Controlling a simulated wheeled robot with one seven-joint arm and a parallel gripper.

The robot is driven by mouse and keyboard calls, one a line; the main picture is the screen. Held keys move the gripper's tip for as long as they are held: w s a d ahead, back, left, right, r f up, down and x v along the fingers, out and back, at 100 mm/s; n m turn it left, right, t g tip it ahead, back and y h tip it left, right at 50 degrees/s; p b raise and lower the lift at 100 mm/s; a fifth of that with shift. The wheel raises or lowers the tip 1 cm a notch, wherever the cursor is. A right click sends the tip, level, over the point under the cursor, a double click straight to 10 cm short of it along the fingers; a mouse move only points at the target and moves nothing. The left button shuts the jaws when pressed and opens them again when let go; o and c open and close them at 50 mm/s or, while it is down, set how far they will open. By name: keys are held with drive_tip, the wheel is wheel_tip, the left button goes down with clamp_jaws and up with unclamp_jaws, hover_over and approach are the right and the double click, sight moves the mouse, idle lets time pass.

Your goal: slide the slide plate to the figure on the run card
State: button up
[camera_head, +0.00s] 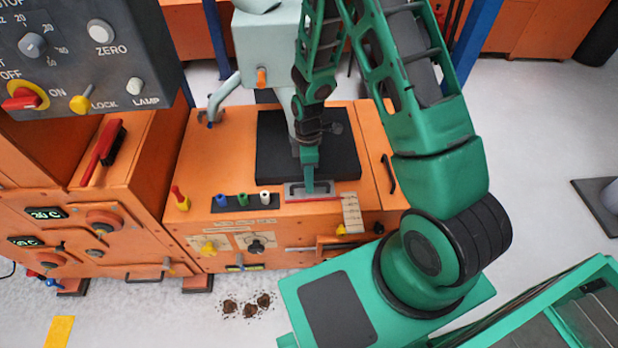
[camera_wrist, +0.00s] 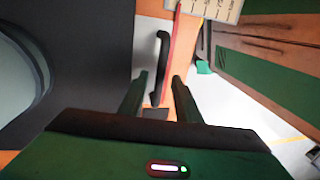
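The slide plate (camera_head: 330,189), grey with a red front edge, lies flat on the orange machine top in front of the black pad. It also shows in the wrist view (camera_wrist: 148,52), with a black bar handle (camera_wrist: 162,50) on it. My gripper (camera_head: 310,187) points down at the handle. In the wrist view my gripper's fingers (camera_wrist: 159,80) stand apart, with the handle between them; I see no contact. A pale scale with tick marks (camera_head: 351,212) hangs at the plate's right end and shows in the wrist view (camera_wrist: 215,8). I cannot make out a run card.
A black pad (camera_head: 275,150) lies behind the plate. Blue, green and white knobs (camera_head: 243,200) stand left of it, with a red-yellow lever (camera_head: 180,198) beyond. A black handle (camera_head: 388,173) is at the right. A control panel (camera_head: 75,50) fills the upper left.

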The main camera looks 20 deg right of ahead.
clamp_jaws()
drive_tip(key=shift+s+a, duration=0.2)
drive_tip(key=shift+s, duration=0.45)
drive_tip(key=shift+s+a, duration=0.15)
drive_tip(key=shift+s, duration=0.45)
unclamp_jaws()
drive_tip(key=shift+r, duration=0.1)
wheel_tip(320, 180, up, 10)
drive_tip(key=w, duration=0.2)
drive_tip(key=shift+d+r, duration=0.2)
drive_tip(key=shift+d, duration=0.1)
drive_tip(key=shift+w, duration=0.1)
